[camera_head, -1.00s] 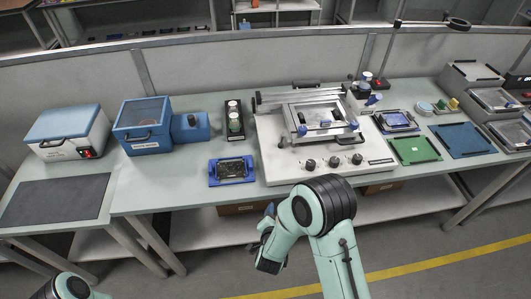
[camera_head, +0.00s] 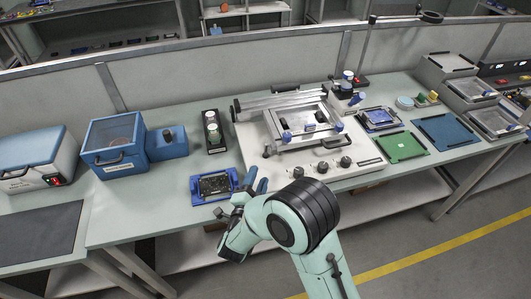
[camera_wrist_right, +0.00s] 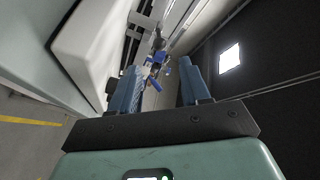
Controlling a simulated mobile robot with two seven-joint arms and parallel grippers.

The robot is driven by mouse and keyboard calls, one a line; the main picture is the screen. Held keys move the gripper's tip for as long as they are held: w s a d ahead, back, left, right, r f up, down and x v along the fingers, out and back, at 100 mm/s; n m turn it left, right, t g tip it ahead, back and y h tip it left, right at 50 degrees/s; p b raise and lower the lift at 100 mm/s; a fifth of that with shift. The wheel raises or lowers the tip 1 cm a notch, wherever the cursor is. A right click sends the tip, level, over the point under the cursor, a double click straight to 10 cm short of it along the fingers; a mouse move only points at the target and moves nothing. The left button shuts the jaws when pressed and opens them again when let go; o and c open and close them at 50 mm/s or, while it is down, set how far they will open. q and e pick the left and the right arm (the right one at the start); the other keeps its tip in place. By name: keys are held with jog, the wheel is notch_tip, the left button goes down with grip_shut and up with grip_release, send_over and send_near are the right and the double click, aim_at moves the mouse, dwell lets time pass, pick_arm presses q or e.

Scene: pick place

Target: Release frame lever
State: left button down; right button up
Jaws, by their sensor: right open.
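The white printer-like machine (camera_head: 245,150) stands mid-table with a metal frame (camera_head: 300,122) on top. Small blue levers or clamps sit at the frame's near edge, one on the left (camera_head: 286,137) and one on the right (camera_head: 338,126); I cannot tell which is the frame lever. My right gripper (camera_head: 257,180) is open and empty, its blue fingers pointing up by the machine's front left corner, right of the blue board holder. In the right wrist view the open fingers (camera_wrist_right: 163,88) have small blue parts (camera_wrist_right: 155,82) beyond them. My left gripper is out of view.
A blue holder with a dark board (camera_head: 214,185) lies left of my right gripper. Green (camera_head: 403,146) and blue (camera_head: 446,132) mats lie right of the machine.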

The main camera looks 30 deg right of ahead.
aim_at(266, 155)
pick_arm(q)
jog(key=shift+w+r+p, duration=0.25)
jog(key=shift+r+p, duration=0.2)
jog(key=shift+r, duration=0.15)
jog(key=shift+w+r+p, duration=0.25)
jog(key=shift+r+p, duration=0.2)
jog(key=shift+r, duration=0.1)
pick_arm(e)
jog(key=x, duration=1)
jog(key=shift+w, duration=0.1)
